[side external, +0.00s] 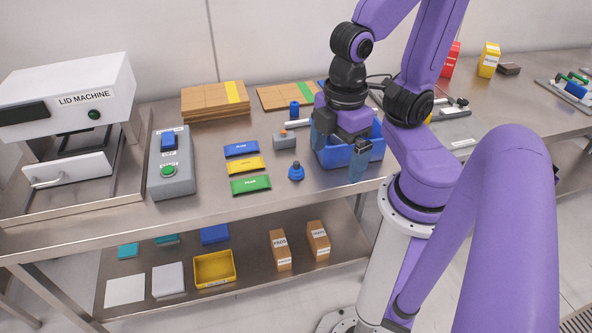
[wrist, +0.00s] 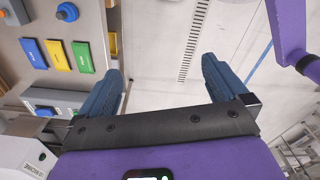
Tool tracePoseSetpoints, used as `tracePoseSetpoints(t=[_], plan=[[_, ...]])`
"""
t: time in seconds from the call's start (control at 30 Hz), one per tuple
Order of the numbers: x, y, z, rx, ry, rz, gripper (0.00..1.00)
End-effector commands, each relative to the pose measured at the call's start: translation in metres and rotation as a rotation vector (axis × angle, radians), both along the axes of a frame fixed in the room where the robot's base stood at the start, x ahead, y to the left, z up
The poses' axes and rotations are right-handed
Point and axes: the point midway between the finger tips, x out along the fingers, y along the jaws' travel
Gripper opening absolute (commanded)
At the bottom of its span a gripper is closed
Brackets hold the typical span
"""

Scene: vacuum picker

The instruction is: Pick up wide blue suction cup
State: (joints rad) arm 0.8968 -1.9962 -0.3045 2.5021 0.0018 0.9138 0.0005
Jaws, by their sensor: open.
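The wide blue suction cup (side external: 296,171) stands upright on the steel table near its front edge, just right of the colored flat packs. It also shows at the top left of the wrist view (wrist: 67,12). My gripper (side external: 338,157) is to the right of the cup, in front of the blue bin and partly hiding it. Its two blue-grey fingers are spread with nothing between them, as the wrist view (wrist: 160,66) also shows. The fingers are apart from the cup.
A blue bin (side external: 329,157) stands behind my gripper. Blue (side external: 241,149), yellow (side external: 247,166) and green (side external: 250,185) packs lie left of the cup. A small grey box (side external: 284,140) and a blue cylinder (side external: 294,110) are behind it. A grey button box (side external: 171,183) is farther left.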

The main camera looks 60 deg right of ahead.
Motion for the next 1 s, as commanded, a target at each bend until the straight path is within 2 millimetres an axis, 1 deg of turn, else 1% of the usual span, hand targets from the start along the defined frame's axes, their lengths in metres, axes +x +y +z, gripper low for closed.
tracePoseSetpoints(t=[0.1, 0.13, 0.17, 0.2, 0.27, 0.3, 0.57, 0.67, 0.77, 0.83, 0.9, 1.0], plan=[[0.0, 0.0, 0.0, 0.0, 0.0, 0.0, 1.0], [0.0, 0.0, 0.0, 0.0, 0.0, 0.0, 0.97], [0.0, 0.0, 0.0, 0.0, 0.0, 0.0, 0.87], [0.0, 0.0, 0.0, 0.0, 0.0, 0.0, 0.74], [0.0, 0.0, 0.0, 0.0, 0.0, 0.0, 0.54], [0.0, 0.0, 0.0, 0.0, 0.0, 0.0, 0.48], [0.0, 0.001, 0.0, 0.001, 0.002, -0.002, 0.48], [-0.001, 0.009, -0.005, 0.018, 0.026, -0.028, 0.48], [-0.004, 0.033, -0.016, 0.067, 0.085, -0.106, 0.48], [-0.005, 0.057, -0.028, 0.112, 0.138, -0.204, 0.48], [-0.003, 0.084, -0.041, 0.159, 0.184, -0.33, 0.48], [0.007, 0.116, -0.063, 0.209, 0.219, -0.537, 0.48]])
